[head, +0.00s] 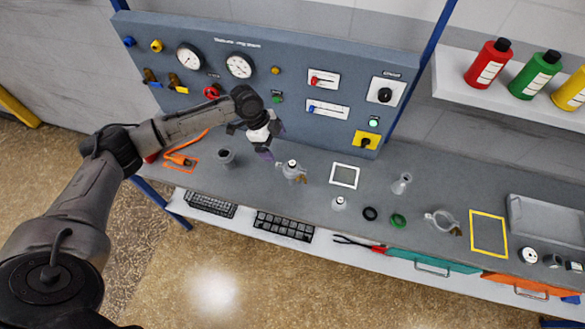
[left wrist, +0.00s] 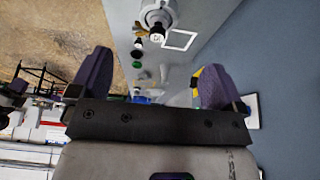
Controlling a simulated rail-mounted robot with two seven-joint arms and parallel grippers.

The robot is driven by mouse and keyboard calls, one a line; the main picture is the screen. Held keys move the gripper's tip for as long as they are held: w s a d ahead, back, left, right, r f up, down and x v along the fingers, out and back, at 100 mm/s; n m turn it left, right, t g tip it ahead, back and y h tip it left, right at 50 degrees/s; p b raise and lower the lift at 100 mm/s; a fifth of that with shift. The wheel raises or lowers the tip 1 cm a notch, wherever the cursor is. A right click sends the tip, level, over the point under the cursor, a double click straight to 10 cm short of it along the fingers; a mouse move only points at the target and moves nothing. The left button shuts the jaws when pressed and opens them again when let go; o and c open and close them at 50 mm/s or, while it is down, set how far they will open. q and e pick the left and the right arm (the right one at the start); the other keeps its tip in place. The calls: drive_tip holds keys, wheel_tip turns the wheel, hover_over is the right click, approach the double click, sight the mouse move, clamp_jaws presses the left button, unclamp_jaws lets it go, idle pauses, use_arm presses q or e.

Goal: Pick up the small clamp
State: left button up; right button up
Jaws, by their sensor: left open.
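Two silvery clamp-like rings with brass wing nuts show in the head view. One clamp (head: 443,219) lies on the grey bench at the right. The other ring (head: 291,171) stands in the middle, around or against a small fitting with a black and white top; it also shows at the top of the left wrist view (left wrist: 160,12). I cannot tell for sure which is the small clamp. My left gripper (head: 268,143) is open, above the bench, just left of the middle ring and apart from it. Its purple fingers (left wrist: 155,82) have nothing between them. My right gripper is not in view.
The gauge panel (head: 325,85) rises close behind my left gripper. A dark cup (head: 227,156), a white-framed square (head: 344,175), a black ring (head: 370,213), a green ring (head: 398,220) and small flasks stand around. A yellow frame (head: 488,233) marks the right of the bench.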

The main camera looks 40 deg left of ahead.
sight(289, 166)
use_arm(q)
drive_tip(key=p+x, duration=0.1)
drive_tip(key=x, duration=1.1)
drive_tip(key=shift+d+f, duration=0.1)
drive_tip(key=shift+d, duration=0.15)
drive_tip(key=shift+c, duration=0.4)
drive_tip(key=c, duration=0.9)
drive_tip(key=shift+c, duration=0.2)
drive_tip(key=shift+r, duration=0.2)
